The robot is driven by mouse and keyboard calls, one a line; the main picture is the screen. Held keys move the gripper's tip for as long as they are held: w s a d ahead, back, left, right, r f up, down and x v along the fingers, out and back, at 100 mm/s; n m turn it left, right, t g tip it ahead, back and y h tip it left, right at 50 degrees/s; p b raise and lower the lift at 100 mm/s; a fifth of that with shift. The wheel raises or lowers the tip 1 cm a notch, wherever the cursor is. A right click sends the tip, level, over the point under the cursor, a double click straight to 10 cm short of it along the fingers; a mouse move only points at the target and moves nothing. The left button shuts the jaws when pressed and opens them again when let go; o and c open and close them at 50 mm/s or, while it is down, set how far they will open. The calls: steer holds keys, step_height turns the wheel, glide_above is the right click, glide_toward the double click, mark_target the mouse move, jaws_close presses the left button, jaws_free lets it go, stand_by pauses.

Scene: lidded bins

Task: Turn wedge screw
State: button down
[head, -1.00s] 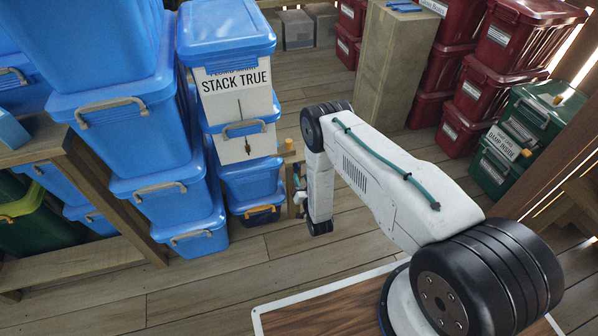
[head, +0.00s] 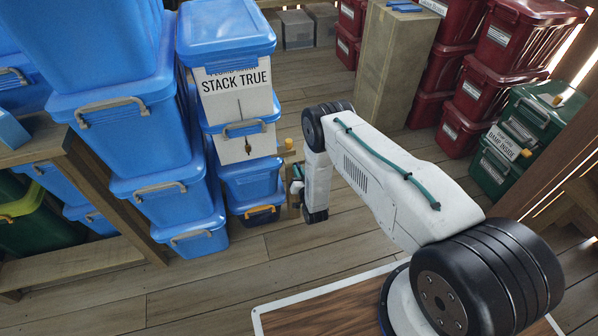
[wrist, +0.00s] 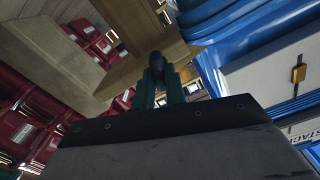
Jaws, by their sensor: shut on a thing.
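A dark rounded knob (wrist: 168,48), which looks like the wedge screw's head, is between the fingertips of my gripper (wrist: 160,78) in the wrist view. My gripper is shut on it, with a wooden piece (wrist: 128,78) right behind. In the head view my gripper (head: 297,184) is low beside the blue bin stack, partly hidden by my own arm. The screw cannot be made out there. A wooden post (head: 291,172) with a yellow top piece stands by the stack. A plumb line and brown bob (head: 247,146) hang on the stack's white front, under a "STACK TRUE" sign (head: 237,80).
Blue lidded bins (head: 165,205) crowd the left, close to my gripper. A tall wooden box (head: 388,65) stands at the back, with red bins (head: 510,50) and green bins (head: 505,150) on the right. The plank floor (head: 240,270) in front is clear.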

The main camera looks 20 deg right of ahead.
steer(key=m, duration=1.3)
steer(key=shift+d+f+m, duration=0.2)
steer(key=shift+f+m, duration=0.05)
steer(key=shift+m, duration=0.15)
stand_by(0.5)
steer(key=c, duration=1.4)
jaws_free()
steer(key=shift+c, duration=0.2)
steer(key=s, duration=0.7)
steer(key=shift+s, duration=0.4)
